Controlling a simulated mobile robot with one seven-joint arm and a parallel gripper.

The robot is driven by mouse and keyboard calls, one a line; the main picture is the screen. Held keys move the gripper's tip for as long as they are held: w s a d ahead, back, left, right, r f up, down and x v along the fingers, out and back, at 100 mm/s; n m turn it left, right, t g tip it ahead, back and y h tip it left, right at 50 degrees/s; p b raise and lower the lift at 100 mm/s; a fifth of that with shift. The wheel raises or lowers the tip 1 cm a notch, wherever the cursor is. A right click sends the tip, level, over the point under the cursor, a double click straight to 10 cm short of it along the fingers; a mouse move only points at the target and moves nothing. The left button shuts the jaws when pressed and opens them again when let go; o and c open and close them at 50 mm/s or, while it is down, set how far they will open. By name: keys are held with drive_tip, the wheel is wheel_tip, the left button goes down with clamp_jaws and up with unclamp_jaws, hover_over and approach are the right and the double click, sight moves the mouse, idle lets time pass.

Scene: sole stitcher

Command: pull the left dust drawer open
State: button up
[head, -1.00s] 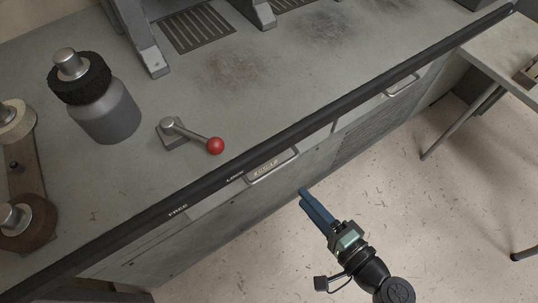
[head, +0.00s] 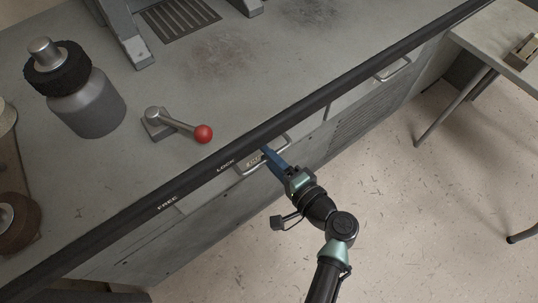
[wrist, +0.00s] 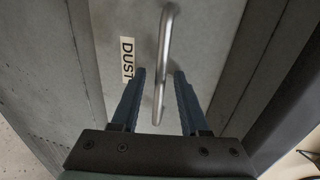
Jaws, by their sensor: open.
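The left dust drawer (wrist: 110,95) is a grey front under the bench edge, with a "DUST" label (wrist: 127,58) beside its handle. Its bar handle (wrist: 164,60) is a bent metal rod. In the wrist view my gripper (wrist: 158,75) is open, with one blue finger on each side of the handle's near end. I cannot tell whether the fingers touch it. In the head view my gripper (head: 267,152) is at the handle (head: 285,138) and hides part of it and of the label. The drawer front looks flush with the cabinet.
A red-knobbed lever (head: 203,133) stands on the bench top above, near the "LOCK" marking (head: 226,163); "FREE" (head: 167,203) is further left. The dark bench edge (head: 330,93) overhangs the drawer. Another handle (head: 394,69) is to the right. The floor in front is clear.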

drive_tip(key=shift+c, duration=0.3)
clamp_jaws()
idle(1.1)
